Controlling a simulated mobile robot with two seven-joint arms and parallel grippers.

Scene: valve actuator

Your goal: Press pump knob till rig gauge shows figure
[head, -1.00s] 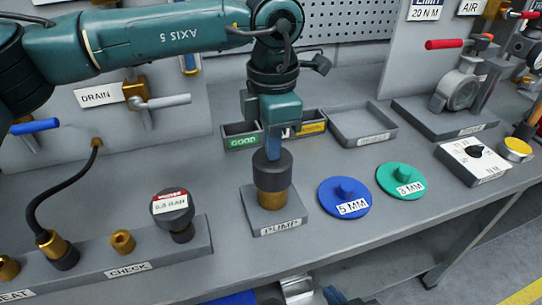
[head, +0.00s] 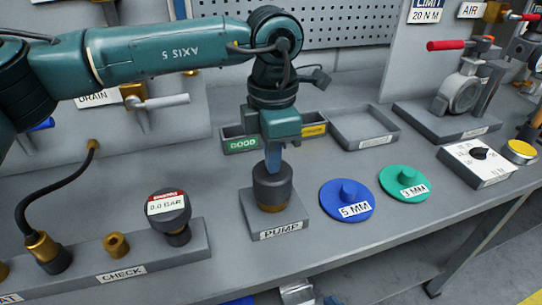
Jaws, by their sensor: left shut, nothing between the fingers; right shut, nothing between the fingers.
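The pump knob (head: 272,184) is a dark cylinder on a brass stem on the grey block labelled PUMP (head: 274,226). Only a thin band of brass shows beneath it. My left gripper (head: 273,172) points straight down, shut and empty, with its tip at the knob's top and seemingly touching it. The rig gauge (head: 168,212) is a dark round head on the grey rail to the left. Its small label appears to read 0.0 BAR under a red strip. I cannot make out my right gripper.
A blue 5 MM disc (head: 347,200) and a green 3 MM disc (head: 404,182) lie right of the pump. Behind are the GOOD bin (head: 241,144) and an empty grey tray (head: 365,127). A CHECK rail (head: 122,274) with brass fittings runs at front left.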

